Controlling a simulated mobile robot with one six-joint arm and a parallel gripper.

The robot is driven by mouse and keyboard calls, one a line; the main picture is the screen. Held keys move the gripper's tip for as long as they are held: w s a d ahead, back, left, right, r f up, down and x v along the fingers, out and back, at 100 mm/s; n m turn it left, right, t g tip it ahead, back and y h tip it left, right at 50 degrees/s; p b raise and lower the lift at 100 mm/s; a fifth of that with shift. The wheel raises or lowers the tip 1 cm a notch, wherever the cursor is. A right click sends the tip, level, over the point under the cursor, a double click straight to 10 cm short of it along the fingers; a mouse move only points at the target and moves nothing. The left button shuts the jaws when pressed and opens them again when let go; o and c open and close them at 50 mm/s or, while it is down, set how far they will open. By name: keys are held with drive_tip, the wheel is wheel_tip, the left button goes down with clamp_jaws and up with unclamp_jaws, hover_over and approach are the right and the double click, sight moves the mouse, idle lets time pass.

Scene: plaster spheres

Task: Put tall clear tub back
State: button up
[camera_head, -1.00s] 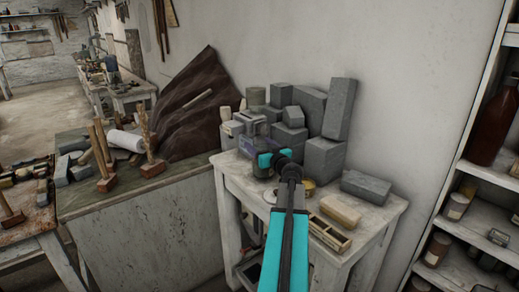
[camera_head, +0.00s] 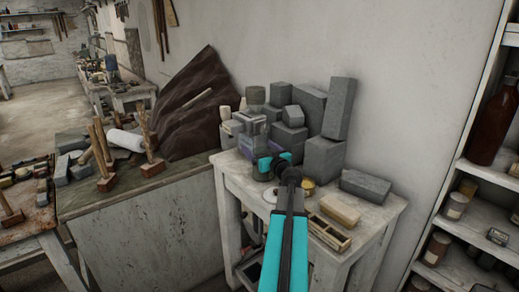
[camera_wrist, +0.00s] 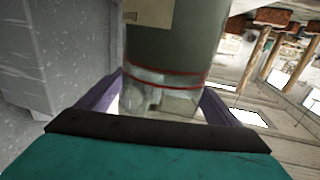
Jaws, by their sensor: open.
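The tall clear tub (camera_wrist: 160,98) is see-through, with red lines around it, and stands between my purple fingers in the wrist view. A grey-green, labelled part shows above the red lines in that upside-down view; I cannot tell whether it belongs to the tub. In the head view the clear tub (camera_head: 253,126) is at the back left of the white table, partly hidden by my gripper (camera_head: 256,150). My gripper is open, with a finger on each side of the tub. Whether either finger touches it is unclear.
Grey blocks (camera_head: 323,158) stand close to the right and behind. The white table (camera_head: 376,213) also holds a flat grey block (camera_head: 366,186), a tan block (camera_head: 340,209) and a small divided box (camera_head: 329,232). A dark rock-like slab (camera_head: 200,115) leans at left.

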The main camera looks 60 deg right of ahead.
drive_tip(key=shift+r, duration=0.15)
drive_tip(key=shift+b+v, duration=0.6)
drive_tip(key=shift+v, duration=3.2)
drive_tip(key=shift+r, duration=0.1)
